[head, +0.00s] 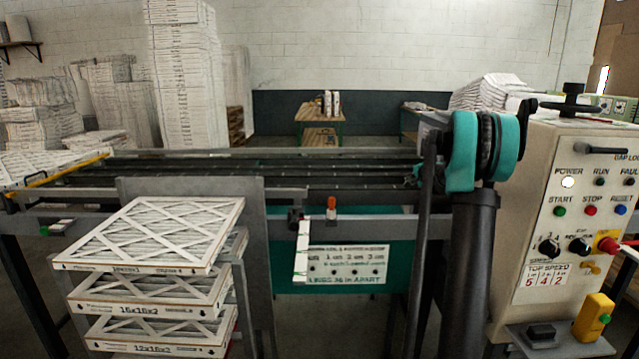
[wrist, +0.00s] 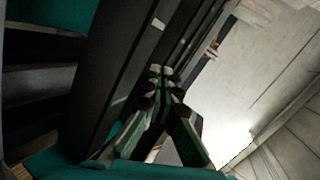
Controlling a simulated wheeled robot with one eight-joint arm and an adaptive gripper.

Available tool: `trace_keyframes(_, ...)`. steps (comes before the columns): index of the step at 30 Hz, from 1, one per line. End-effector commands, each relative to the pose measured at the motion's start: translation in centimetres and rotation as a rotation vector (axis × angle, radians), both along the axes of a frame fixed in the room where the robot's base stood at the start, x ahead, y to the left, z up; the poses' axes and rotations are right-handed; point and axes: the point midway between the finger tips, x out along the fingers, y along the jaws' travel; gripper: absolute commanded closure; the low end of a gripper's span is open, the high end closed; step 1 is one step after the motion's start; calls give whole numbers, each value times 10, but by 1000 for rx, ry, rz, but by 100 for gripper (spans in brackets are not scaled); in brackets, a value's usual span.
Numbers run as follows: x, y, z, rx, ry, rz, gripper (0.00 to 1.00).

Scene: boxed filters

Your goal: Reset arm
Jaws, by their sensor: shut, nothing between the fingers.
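My gripper (wrist: 160,72) shows in the wrist view with its dark, green-edged fingers converging to tips that meet. It is shut and empty. Dark rails and green panels lie to its left in that view, and a pale wall lies to its right. In the head view my arm, with teal and black joints, rises at the right of centre, in front of the conveyor and left of the control panel. I cannot make out the gripper clearly in the head view.
Boxed filters (head: 150,235) are stacked at the front left. A conveyor (head: 270,170) with dark rails runs across the middle. A control panel (head: 590,200) stands close on the right. Tall filter stacks (head: 185,80) and a small table (head: 320,115) stand at the back.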

Motion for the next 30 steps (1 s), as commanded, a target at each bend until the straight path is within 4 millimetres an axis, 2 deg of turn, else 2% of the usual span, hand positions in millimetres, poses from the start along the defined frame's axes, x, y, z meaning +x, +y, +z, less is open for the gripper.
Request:
trace_keyframes(1, -18, 17, -2, -33, 20, 34, 100)
trace_keyframes(5, -75, 61, -14, -149, 86, 141, 100)
trace_keyframes(6, -95, 74, -19, -188, 108, 176, 100)
trace_keyframes(11, -181, 119, -44, -339, 193, 316, 100)
trace_keyframes(15, -262, 148, -71, -469, 269, 438, 100)
trace_keyframes(20, -358, 170, -107, -613, 354, 576, 100)
trace_keyframes(24, -443, 178, -143, -737, 428, 692, 100)
trace_keyframes(27, -497, 179, -167, -812, 477, 766, 100)
trace_keyframes(30, -538, 177, -186, -871, 517, 821, 100)
